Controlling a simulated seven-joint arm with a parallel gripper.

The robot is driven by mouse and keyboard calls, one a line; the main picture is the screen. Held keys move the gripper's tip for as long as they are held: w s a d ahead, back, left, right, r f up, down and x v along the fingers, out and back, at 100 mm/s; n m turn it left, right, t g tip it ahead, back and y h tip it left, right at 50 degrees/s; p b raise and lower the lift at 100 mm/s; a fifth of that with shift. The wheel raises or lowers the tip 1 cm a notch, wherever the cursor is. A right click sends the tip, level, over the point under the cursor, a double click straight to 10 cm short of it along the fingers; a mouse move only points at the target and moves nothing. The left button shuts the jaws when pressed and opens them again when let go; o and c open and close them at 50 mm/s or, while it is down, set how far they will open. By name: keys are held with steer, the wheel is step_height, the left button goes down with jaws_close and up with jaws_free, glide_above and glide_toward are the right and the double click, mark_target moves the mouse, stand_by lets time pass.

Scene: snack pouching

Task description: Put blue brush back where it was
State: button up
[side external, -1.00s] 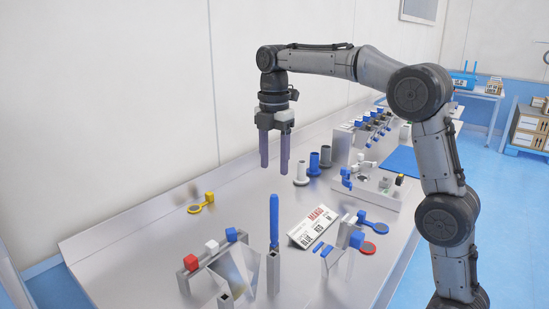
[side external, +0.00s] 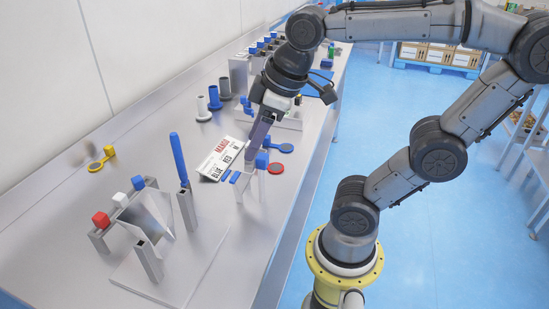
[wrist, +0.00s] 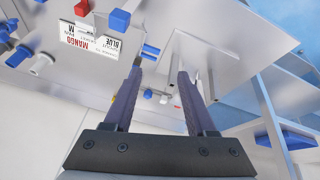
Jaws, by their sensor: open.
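A tall blue stick-like thing (side external: 178,158), which looks like the blue brush, stands nearly upright with its lower end in a grey square post (side external: 187,208). A second grey post (side external: 150,262) with an open top stands nearer the camera and looks empty.
A rack with red (side external: 101,218), white and blue blocks stands front left. A yellow-handled scoop (side external: 101,158) lies at the back left.

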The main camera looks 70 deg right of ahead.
steer(key=s+f+m, duration=0.1)
steer(key=s+f, duration=0.1)
steer(key=s+f+m, duration=0.1)
steer(key=s+m, duration=0.1)
steer(key=shift+a+f+t, duration=0.2)
steer(key=shift+f+t, duration=0.2)
stand_by(0.9)
